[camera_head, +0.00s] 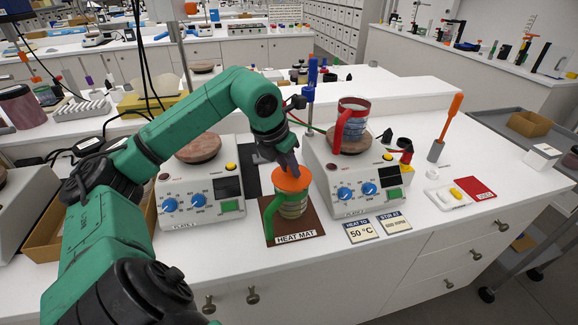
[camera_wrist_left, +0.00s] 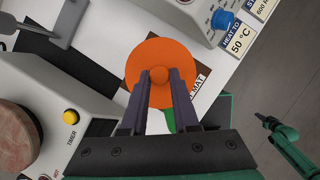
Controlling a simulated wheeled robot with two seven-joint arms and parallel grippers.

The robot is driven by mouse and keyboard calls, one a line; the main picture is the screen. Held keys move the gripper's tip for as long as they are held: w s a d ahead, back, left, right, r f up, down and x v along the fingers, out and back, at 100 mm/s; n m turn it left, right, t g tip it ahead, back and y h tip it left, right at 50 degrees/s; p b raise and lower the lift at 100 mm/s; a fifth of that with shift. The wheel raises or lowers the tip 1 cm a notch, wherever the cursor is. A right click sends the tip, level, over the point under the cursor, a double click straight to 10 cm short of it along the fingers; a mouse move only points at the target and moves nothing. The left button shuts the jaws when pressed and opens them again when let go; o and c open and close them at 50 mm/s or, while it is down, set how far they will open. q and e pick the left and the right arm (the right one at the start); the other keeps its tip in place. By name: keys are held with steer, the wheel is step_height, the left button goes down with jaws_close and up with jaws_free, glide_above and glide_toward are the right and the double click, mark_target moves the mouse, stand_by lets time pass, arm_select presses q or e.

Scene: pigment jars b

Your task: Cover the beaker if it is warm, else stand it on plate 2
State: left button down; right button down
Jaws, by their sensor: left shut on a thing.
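A beaker with a green handle (camera_head: 269,219) stands upright on the brown heat mat (camera_head: 312,232). An orange lid (camera_head: 291,181) is over its mouth and appears to sit on the rim; any small gap cannot be seen. My left gripper (camera_head: 286,165) points down and is shut on the lid's knob. In the left wrist view the orange lid (camera_wrist_left: 160,68) hides most of the beaker. A second beaker, with a red rim and handle (camera_head: 354,104), stands on the right hot plate (camera_head: 349,145). A small green arm end, likely my right gripper (camera_wrist_left: 265,120), shows at lower right of the wrist view.
The left hot plate unit (camera_head: 199,187) has a bare brown top. Cards reading "HEAT TO 50 °C" (camera_head: 361,231) and "STOP AT" (camera_head: 393,222) lie right of the mat. An orange-handled tool (camera_head: 450,118) stands further right.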

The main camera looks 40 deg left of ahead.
arm_select(q)
steer(key=shift+f+b, duration=0.85)
stand_by(0.3)
steer(key=c, duration=0.6)
jaws_free()
steer(key=shift+r, duration=0.1)
steer(key=shift+r, duration=0.1)
step_height(320, 180, up, 6)
steer(key=p, duration=0.6)
steer(key=shift+f, duration=0.2)
